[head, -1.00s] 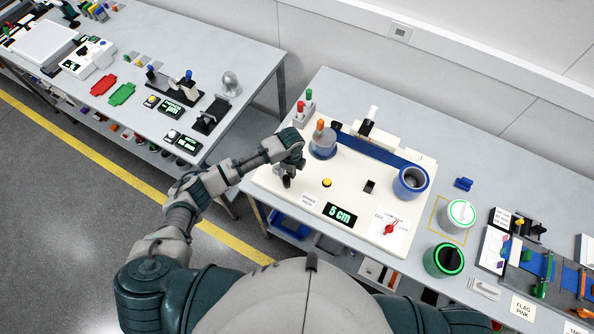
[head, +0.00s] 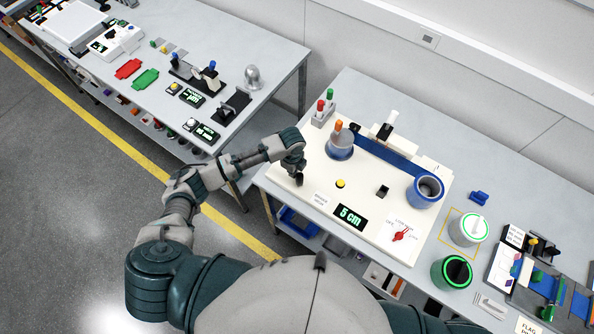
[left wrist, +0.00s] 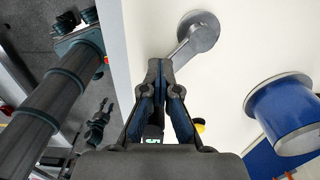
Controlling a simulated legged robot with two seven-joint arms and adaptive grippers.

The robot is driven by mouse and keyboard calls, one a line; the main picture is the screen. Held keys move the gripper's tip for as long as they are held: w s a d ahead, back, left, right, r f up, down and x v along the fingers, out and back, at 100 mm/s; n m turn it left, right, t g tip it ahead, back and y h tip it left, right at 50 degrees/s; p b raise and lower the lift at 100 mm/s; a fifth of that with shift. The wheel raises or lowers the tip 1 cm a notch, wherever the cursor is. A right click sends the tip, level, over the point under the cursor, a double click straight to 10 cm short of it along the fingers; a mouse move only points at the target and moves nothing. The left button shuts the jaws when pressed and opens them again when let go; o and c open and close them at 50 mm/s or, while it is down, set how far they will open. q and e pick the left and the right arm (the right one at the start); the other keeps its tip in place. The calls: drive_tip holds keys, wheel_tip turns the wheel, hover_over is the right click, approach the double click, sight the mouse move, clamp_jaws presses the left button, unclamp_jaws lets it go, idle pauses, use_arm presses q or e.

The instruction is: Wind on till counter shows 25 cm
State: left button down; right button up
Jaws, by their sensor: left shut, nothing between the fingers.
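The counter display (head: 350,217) reads "5 cm" in green on the cream panel (head: 300,205). My left gripper (head: 299,180) is low over the panel's left part, left of the yellow button (head: 340,183). In the left wrist view its fingers (left wrist: 158,65) are shut and empty, close to a grey lever-like part (left wrist: 198,35); contact is unclear. The reel (left wrist: 290,110) is to their right. My right gripper is out of view.
Red and green handles (head: 325,107) stand behind the reel. White (head: 469,229) and black (head: 457,271) green-ringed cylinders stand to the right. A second bench (head: 270,50) lies left across a gap.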

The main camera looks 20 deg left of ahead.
use_arm(q)
drive_tip(key=shift+s+a, duration=0.3)
drive_tip(key=shift+a, duration=0.5)
drive_tip(key=shift+s+a, duration=0.25)
drive_tip(key=shift+a, duration=0.55)
drive_tip(key=c, duration=0.8)
unclamp_jaws()
wheel_tip(320, 180, up, 8)
